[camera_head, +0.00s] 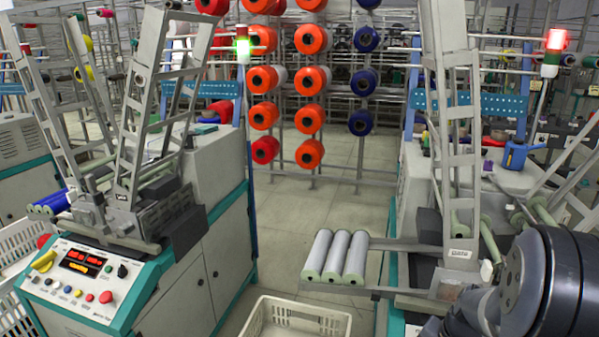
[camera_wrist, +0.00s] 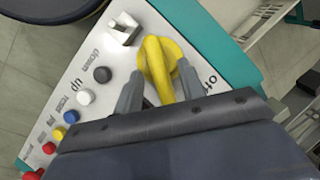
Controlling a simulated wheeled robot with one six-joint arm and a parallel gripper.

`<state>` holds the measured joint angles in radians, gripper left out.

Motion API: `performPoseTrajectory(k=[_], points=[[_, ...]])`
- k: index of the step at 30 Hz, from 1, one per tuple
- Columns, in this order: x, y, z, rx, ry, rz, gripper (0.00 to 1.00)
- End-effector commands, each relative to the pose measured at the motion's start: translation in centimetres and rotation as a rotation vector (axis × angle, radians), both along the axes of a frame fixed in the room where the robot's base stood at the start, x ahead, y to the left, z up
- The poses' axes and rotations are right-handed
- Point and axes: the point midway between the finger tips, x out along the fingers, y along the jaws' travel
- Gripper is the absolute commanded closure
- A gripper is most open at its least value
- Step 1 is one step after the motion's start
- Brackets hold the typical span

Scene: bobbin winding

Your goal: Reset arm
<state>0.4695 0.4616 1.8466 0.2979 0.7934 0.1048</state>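In the wrist view my gripper (camera_wrist: 160,76) is over a slanted control panel (camera_wrist: 92,128). Its two grey fingers stand apart, one on each side of a yellow rotary knob (camera_wrist: 158,55). The knob's handle is tilted between the fingers, with a small gap showing by the left finger, so the gripper looks open and no firm hold is seen. In the head view my dark arm (camera_head: 560,285) reaches in at the bottom right and hides the gripper and the panel under it.
The right machine's lamp (camera_head: 555,50) glows red; the left machine's lamp (camera_head: 243,45) glows green. Several grey bobbins (camera_head: 337,256) lie on a rail beside my arm. A white crate (camera_head: 295,318) stands on the floor at the bottom centre. The aisle floor (camera_head: 300,208) behind it is clear.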

Motion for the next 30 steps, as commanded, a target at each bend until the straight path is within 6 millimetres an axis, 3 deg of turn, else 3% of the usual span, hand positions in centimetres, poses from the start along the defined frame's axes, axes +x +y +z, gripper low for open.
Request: performPoseTrajectory(k=[15,30], points=[[-1.4,-1.6,10.1,-0.005,-0.005,0.002,0.62],[0.0,0.1,-0.3,0.000,0.003,0.004,0.62]])
